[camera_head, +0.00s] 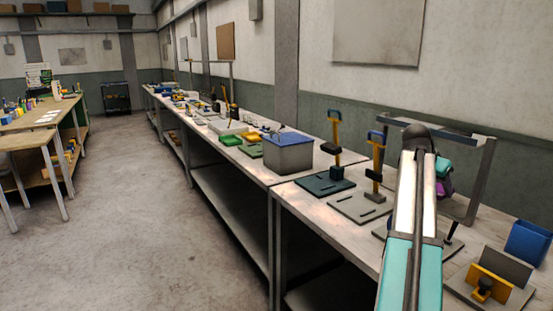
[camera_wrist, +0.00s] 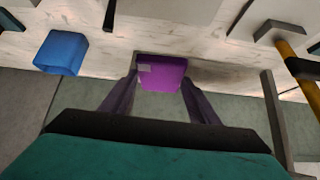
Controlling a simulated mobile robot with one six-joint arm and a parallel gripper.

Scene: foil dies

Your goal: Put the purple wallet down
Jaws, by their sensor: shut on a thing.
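The purple wallet (camera_wrist: 163,74) is between the two dark fingers of my gripper (camera_wrist: 159,82) in the wrist view. My gripper is shut on it, with a finger against each side. The wallet has a small pale patch near its upper left corner. In the head view a small bit of purple (camera_head: 443,189) shows beside my arm, above the right part of the bench (camera_head: 460,248). My arm hides most of that area. I cannot tell the exact gap between the wallet and the bench top.
A blue bin (camera_head: 528,243) stands at the bench's right end; it also shows in the wrist view (camera_wrist: 60,53). A grey frame (camera_head: 481,178) rises behind my arm. Fixtures with upright handles (camera_head: 376,165) and a grey box with a blue lid (camera_head: 288,154) stand further left.

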